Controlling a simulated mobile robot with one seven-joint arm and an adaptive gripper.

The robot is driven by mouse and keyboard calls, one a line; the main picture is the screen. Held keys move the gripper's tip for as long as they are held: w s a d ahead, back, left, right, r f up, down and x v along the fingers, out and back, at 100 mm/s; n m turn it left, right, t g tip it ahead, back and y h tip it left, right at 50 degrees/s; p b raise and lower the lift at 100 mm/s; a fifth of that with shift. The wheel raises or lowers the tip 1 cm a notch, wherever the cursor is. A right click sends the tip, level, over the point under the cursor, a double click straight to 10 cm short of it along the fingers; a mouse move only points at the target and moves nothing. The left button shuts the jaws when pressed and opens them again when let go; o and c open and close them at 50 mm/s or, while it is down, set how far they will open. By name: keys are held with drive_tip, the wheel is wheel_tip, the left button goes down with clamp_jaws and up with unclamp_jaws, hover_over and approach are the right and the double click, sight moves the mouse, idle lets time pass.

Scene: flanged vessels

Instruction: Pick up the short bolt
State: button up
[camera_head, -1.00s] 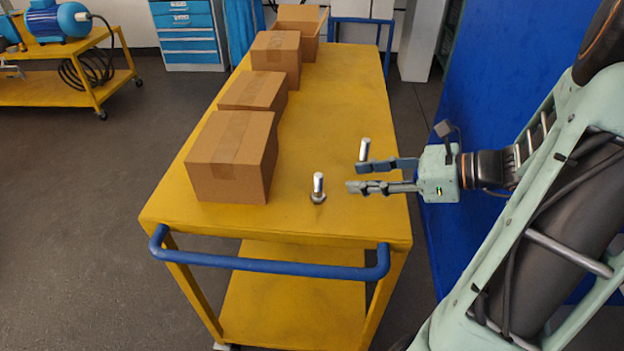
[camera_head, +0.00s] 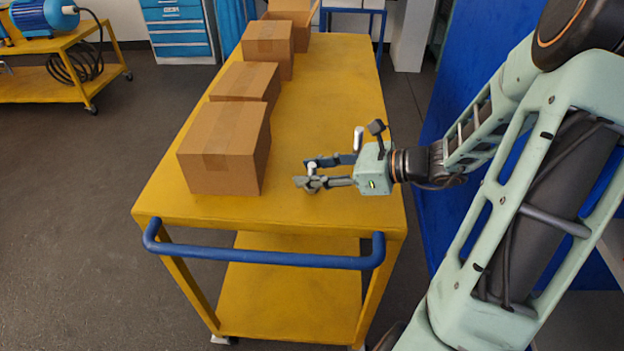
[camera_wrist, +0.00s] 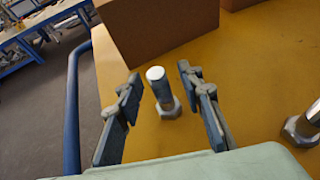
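A silver bolt stands upright on its hex head on the yellow cart, near its front; it shows in the head view (camera_head: 311,170) and the wrist view (camera_wrist: 161,90). My gripper (camera_head: 306,173) is open and level, with one finger on each side of this bolt. In the wrist view, gaps show between the bolt and both fingers (camera_wrist: 159,74). A second upright bolt (camera_head: 359,138) stands behind the gripper, its base hidden in the head view. It is cut by the right edge of the wrist view (camera_wrist: 303,126). I cannot surely compare their lengths.
Several cardboard boxes line the cart's left side; the nearest (camera_head: 226,150) is just left of my fingertips. The yellow cart top (camera_head: 335,85) is clear toward the back. A blue handle (camera_head: 265,258) runs along the cart's front. A blue panel (camera_head: 470,90) stands right of the cart.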

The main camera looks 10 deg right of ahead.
clamp_jaws()
drive_tip(key=shift+r, duration=0.15)
idle(0.4)
